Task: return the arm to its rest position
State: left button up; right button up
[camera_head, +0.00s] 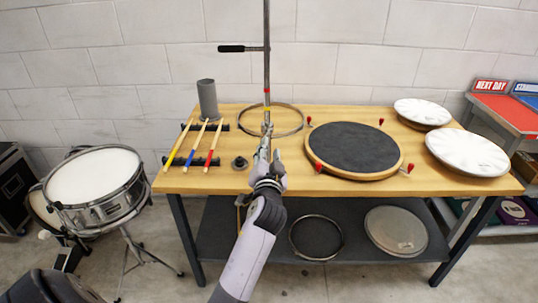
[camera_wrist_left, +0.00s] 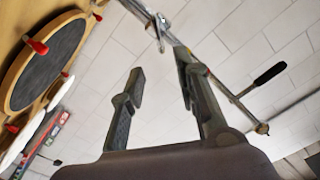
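My left arm reaches up from the bottom middle of the head view. Its gripper (camera_head: 271,152) is over the front part of the wooden bench (camera_head: 300,186), in line with an upright metal pole (camera_head: 266,60). In the left wrist view the two fingers of the left gripper (camera_wrist_left: 160,62) stand apart with nothing between them. The pole (camera_wrist_left: 228,92) passes behind one finger there; whether they touch I cannot tell. My right gripper is in neither view.
A hoop (camera_head: 300,119), drumsticks (camera_head: 191,150), a grey cylinder (camera_head: 207,99) and a round dark pad (camera_head: 353,148) are on the bench. White discs (camera_head: 468,152) lie at its right. A snare drum (camera_head: 96,178) stands left. A black-handled side rod (camera_head: 232,48) projects from the pole.

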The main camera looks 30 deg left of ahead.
pick_arm(q)
jog(key=shift+s+d, duration=0.3)
jog(key=shift+s, duration=0.25)
jog(key=s+d+f+m+g+h, duration=0.1)
jog(key=d+f+g+h, duration=0.2)
jog(key=f, duration=1)
jog(key=d+f+m+h, duration=0.2)
jog(key=d+f, duration=0.2)
jog(key=f, duration=0.8)
jog(key=s+d+f+g+h, duration=0.1)
jog(key=s+d+f+g, duration=0.1)
jog(key=s+f, duration=0.45)
jog(key=s+d+f+g+h, duration=0.1)
jog(key=s+d+f, duration=0.15)
jog(key=f, duration=0.75)
jog(key=s+d+f+g+h, duration=0.1)
jog(key=s+f+g, duration=0.1)
jog(key=s+f, duration=0.7)
jog(key=s+d+f+g+h, duration=0.1)
jog(key=s+f+g, duration=0.2)
jog(key=s+f, duration=0.7)
jog(key=s+f+g, duration=0.1)
jog(key=s+f, duration=0.1)
jog(key=s, duration=0.9)
jog(key=s+a+f+n+g, duration=0.1)
jog(key=s+g, duration=0.1)
jog(key=s, duration=0.9)
jog(key=shift+s+f, duration=0.35)
jog(key=shift+f, duration=0.05)
